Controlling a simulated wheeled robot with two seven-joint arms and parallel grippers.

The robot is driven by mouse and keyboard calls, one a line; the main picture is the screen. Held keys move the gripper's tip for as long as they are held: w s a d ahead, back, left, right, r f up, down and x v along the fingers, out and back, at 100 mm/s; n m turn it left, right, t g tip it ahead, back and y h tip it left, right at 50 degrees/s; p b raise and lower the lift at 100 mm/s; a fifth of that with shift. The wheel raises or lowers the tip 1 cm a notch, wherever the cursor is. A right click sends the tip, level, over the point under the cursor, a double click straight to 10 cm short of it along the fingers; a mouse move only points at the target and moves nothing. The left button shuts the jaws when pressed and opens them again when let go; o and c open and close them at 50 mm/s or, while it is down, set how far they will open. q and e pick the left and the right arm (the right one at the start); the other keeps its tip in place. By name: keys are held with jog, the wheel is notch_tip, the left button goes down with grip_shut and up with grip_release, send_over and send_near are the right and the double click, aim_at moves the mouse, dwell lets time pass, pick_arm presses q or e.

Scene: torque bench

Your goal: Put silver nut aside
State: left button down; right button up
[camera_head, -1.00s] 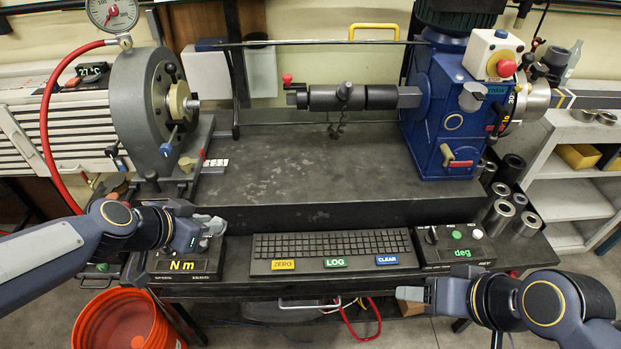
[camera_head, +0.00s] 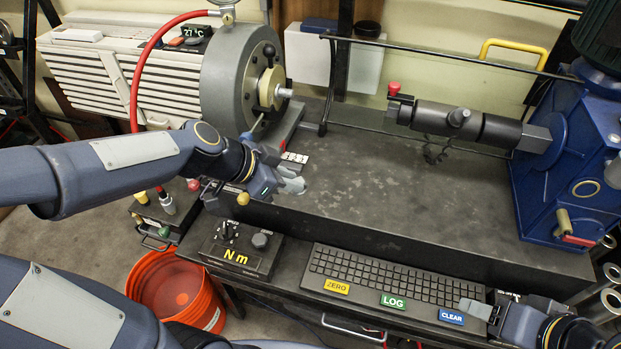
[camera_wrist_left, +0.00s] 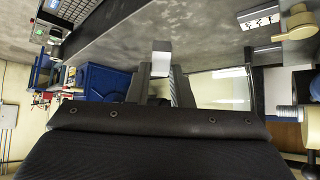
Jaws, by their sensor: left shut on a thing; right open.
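My left gripper (camera_head: 292,185) is above the left front part of the dark bench top, near the foot of the round grey chuck (camera_head: 236,82). In the left wrist view, the left gripper (camera_wrist_left: 162,78) is shut on a small blocky silver piece, the silver nut (camera_wrist_left: 162,52), held at its fingertips. In the head view the fingers hide most of the nut. A silver stud (camera_head: 285,92) sticks out of the chuck's tan hub. My right gripper (camera_head: 474,308) is open and empty near the CLEAR key of the keyboard.
The dark bench top (camera_head: 400,190) is mostly clear right of my left gripper. A horizontal dark shaft tool (camera_head: 470,122) and the blue machine (camera_head: 565,150) stand at the right. The keyboard (camera_head: 400,285) and N m box (camera_head: 240,250) are in front. An orange bucket (camera_head: 205,305) is on the floor.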

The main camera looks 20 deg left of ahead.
pick_arm(q)
jog(key=w+f, duration=0.2)
jog(key=w, duration=0.1)
jog(key=w+f, duration=0.5)
jog(key=w, duration=0.1)
jog(key=shift+w+a+f+p, duration=0.35)
jog(key=shift+a, duration=0.05)
jog(key=shift+w+f, duration=0.2)
jog(key=shift+f, duration=1.6)
jog(key=shift+b, duration=0.3)
jog(key=shift+f+b, duration=0.25)
jog(key=shift+b, duration=0.05)
jog(key=c, duration=1.3)
grip_release()
jog(key=shift+r, duration=0.1)
jog(key=shift+r, duration=0.1)
